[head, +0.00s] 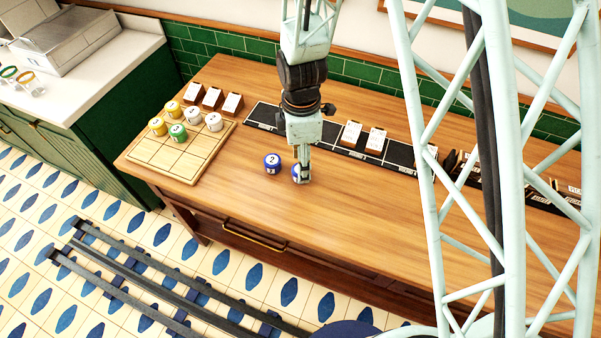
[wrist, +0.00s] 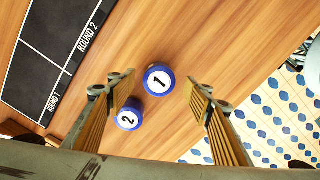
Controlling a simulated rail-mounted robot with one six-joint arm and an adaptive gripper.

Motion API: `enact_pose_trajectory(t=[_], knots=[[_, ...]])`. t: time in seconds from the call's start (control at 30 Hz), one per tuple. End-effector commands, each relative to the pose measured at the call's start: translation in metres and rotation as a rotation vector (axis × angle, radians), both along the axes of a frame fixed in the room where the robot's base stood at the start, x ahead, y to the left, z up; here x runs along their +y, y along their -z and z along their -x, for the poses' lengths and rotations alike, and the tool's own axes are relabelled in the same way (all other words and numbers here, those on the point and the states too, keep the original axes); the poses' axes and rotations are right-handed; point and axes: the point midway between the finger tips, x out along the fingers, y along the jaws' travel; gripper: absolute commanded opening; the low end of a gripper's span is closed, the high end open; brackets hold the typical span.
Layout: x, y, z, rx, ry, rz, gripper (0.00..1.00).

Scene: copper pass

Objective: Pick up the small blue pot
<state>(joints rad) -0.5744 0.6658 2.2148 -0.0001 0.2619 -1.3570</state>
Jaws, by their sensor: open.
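Two blue pots with white numbered tops stand close together on the wooden table. The pot marked 2 (head: 272,163) is left of my gripper (head: 303,177) in the head view. The pot marked 1 (head: 296,173) is partly hidden behind my gripper there. In the wrist view, my open gripper (wrist: 160,88) points down, with pot 1 (wrist: 159,81) between its fingertips. Pot 2 (wrist: 129,115) is beside the left finger. The two pots look alike in size. Whether the fingers touch either pot is not clear.
A light wooden grid board (head: 160,154) on the left holds several yellow, white and green pots. Card holders (head: 212,98) stand behind it. A black strip (head: 265,117) with cards runs along the back. The table (head: 330,215) is clear in front, to its edge.

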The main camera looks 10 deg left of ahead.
Motion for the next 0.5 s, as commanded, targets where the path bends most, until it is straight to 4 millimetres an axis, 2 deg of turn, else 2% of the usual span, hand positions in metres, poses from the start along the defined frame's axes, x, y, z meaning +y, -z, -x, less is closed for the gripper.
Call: enact_pose_trajectory(t=[0.5], knots=[[0.0, 0.038, 0.0, 0.0, 0.0, 0.0, 0.47]])
